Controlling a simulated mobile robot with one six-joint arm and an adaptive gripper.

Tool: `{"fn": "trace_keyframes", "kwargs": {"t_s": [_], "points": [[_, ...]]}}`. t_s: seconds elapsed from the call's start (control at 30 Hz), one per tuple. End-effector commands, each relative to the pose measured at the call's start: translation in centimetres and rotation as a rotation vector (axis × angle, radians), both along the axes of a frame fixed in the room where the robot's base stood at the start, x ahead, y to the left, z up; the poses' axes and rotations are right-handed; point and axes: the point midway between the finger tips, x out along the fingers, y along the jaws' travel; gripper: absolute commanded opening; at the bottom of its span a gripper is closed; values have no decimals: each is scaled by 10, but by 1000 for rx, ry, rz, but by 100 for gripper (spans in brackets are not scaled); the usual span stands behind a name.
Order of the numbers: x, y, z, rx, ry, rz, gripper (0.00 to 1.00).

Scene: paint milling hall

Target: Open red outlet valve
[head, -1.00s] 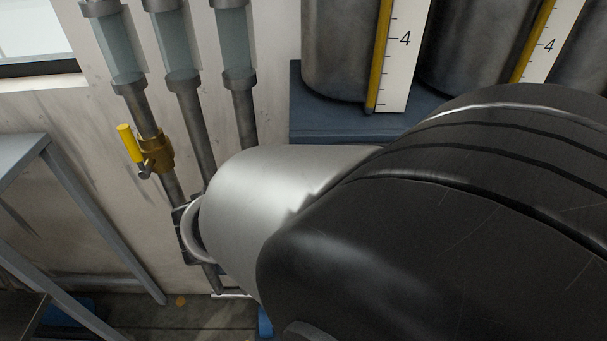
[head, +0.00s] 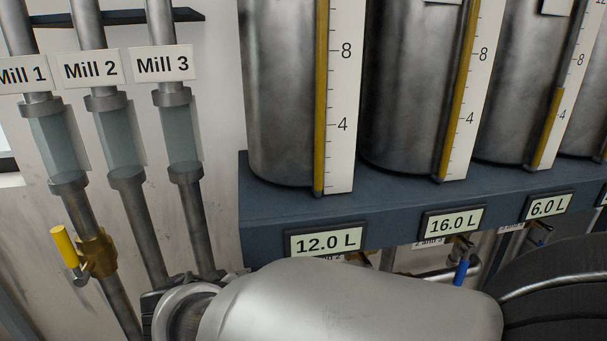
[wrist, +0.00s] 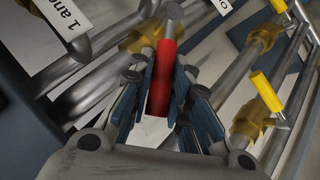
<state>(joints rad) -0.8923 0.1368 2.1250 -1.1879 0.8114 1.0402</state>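The red valve handle (wrist: 164,75) is in the middle of the wrist view, joined to a brass valve body (wrist: 143,38) on a grey pipe. My gripper (wrist: 164,82) has its blue-padded fingers on either side of the red handle. Whether both fingers press on it is not clear. In the head view the red handle is not visible, and my arm covers the lower middle. My gripper's tips cannot be made out there.
A yellow-handled valve (head: 85,252) sits on the Mill 1 pipe, left of my arm. Steel tanks (head: 287,95) stand on a blue shelf (head: 262,217) with litre displays. A blue handle (head: 461,271) hangs below. Pipes crowd the gripper (wrist: 270,105).

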Motion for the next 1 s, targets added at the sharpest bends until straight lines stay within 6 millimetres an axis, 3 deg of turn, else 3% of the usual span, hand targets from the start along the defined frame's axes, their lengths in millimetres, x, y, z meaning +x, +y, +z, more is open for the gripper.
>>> {"fn": "trace_keyframes", "kwargs": {"t_s": [0.27,0.57,1.0], "points": [[0,0,0,-1,0,1,37],[-1,0,0,-1,0,1,37],[-47,10,41,1,-2,4,37]]}}
